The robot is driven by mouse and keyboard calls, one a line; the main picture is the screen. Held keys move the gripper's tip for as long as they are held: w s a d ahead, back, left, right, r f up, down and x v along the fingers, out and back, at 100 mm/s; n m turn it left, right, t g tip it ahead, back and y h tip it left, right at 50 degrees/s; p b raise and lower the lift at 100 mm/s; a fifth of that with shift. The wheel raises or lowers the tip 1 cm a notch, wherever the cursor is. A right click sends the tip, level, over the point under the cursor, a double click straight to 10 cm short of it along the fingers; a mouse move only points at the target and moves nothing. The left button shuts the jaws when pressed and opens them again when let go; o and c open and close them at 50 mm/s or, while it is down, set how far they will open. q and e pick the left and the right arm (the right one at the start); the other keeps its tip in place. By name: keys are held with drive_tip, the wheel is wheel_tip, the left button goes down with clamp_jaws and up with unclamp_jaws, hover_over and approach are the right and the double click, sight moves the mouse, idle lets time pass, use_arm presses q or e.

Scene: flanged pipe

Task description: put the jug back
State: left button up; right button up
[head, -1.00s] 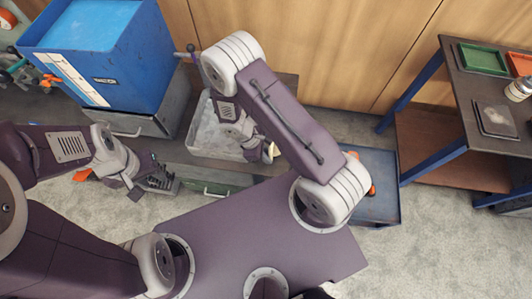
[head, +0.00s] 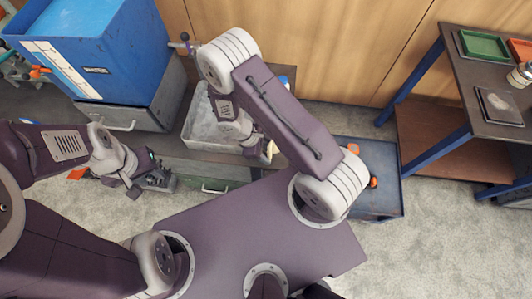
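I cannot make out a jug for certain. A small cream-coloured piece (head: 271,149) shows at the tip of my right gripper (head: 262,153), by the front right part of a grey tray (head: 200,133). My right arm covers much of that area, and its fingers are too small and hidden to read. A small blue bit (head: 284,81) shows behind the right arm; what it belongs to is hidden. My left gripper (head: 157,180) is in front of the grey drawer unit, pointing right, with nothing clearly held; its finger gap is not clear.
A blue box (head: 120,62) stands on a grey drawer unit (head: 130,118) at the left. A blue bin (head: 385,203) with orange-red items stands right of my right arm. A table (head: 462,72) with green and orange trays is at the right. Carpet is clear at lower right.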

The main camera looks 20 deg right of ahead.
drive_tip(key=shift+r, duration=0.15)
drive_tip(key=p+v, duration=0.2)
drive_tip(key=v, duration=1)
drive_tip(key=s+d+r+m+t+y, duration=0.3)
drive_tip(key=d+r+m, duration=0.3)
drive_tip(key=r+m, duration=0.5)
drive_tip(key=shift+s+m+y, duration=0.5)
drive_tip(key=shift+m+y, duration=0.2)
drive_tip(key=shift+s+r, duration=0.1)
